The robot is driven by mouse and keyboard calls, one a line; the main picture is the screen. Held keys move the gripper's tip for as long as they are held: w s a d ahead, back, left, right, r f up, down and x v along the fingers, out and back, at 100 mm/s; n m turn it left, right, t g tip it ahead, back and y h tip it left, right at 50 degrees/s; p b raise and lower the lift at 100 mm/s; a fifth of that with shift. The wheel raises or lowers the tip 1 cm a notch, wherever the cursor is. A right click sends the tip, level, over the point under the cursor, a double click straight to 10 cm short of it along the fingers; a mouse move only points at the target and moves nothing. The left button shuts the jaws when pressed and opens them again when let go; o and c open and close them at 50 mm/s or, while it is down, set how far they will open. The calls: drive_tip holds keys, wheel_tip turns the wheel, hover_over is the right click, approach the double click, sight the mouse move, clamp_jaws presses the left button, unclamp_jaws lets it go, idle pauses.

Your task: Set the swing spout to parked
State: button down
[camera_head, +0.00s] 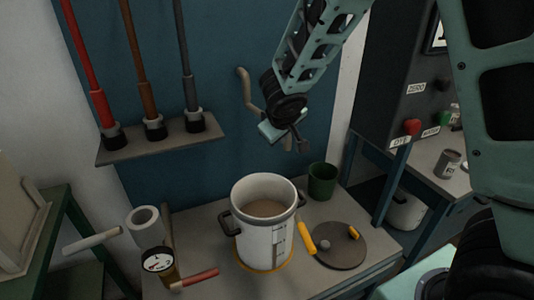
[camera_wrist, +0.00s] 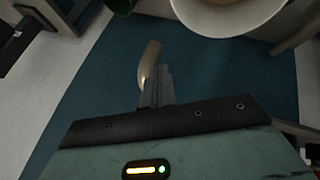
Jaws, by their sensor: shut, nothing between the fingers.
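The swing spout (camera_head: 247,90) is a tan bent pipe in front of the blue wall panel, above and behind the white pot. My arm and gripper hide part of it in the head view. In the wrist view a tan curved pipe end (camera_wrist: 150,62) shows right beside my fingers. My gripper (camera_head: 301,144) is shut and empty, close to the spout; in the wrist view its fingers (camera_wrist: 160,80) overlap the pipe's near part. I cannot tell whether they touch it.
The white pot (camera_head: 245,240) with brown contents stands on the bench below. A green cup (camera_head: 322,181) and a round dark lid (camera_head: 338,252) are to its right. A shelf (camera_head: 160,143) holding several coloured rods is at left. A dark control cabinet (camera_head: 390,85) stands at right.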

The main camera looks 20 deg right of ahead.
drive_tip(key=w+d+n+t+y+p, duration=0.1)
drive_tip(key=w+d+n+y+p, duration=0.2)
drive_tip(key=d, duration=1)
drive_tip(key=shift+w+n, duration=0.9)
drive_tip(key=shift+n, duration=0.2)
drive_tip(key=shift+d, duration=0.1)
idle(0.4)
